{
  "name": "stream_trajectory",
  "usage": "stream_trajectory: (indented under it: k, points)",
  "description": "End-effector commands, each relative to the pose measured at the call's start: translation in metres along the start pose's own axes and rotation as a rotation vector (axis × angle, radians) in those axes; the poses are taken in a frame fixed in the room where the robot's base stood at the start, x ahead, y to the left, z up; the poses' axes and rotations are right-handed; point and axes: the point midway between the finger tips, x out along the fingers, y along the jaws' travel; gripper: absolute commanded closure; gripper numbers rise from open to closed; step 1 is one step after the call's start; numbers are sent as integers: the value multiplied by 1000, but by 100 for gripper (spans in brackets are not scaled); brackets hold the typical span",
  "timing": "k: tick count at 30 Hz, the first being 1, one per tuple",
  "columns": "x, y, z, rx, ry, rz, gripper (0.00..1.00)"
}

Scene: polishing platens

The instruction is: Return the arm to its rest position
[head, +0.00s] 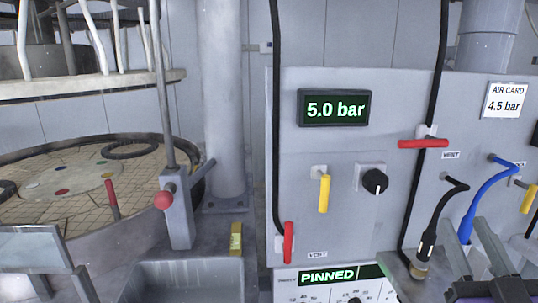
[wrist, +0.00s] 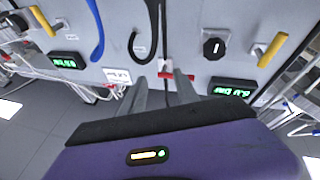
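My gripper (head: 468,232) is at the lower right of the head view, in front of the grey control panel (head: 320,155). Its two grey fingers stand apart with nothing seen between them. In the wrist view my gripper (wrist: 161,80) points at the panel, which appears upside down there. A red handle (wrist: 180,75) shows behind the fingertips; I cannot tell how far off it is. The rest of my arm is mostly out of view.
The panel carries a "5.0 bar" display (head: 335,108), a yellow lever (head: 324,193), a black knob (head: 375,181), red handles (head: 423,143) and a blue hose (head: 481,197) near my gripper. A round platen (head: 60,205) and red-knobbed post (head: 178,215) stand left.

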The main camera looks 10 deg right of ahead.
Motion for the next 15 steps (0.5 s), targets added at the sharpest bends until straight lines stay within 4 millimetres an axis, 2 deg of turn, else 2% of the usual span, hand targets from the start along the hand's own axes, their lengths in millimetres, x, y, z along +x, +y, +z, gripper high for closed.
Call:
stream_trajectory:
  k: [1, 6, 15]
  points:
    - [-18, -8, 14, 31, -19, -1, 63]
    - [-73, -25, 42, 115, -57, 0, 63]
    - [-178, -56, 74, 205, -163, -50, 63]
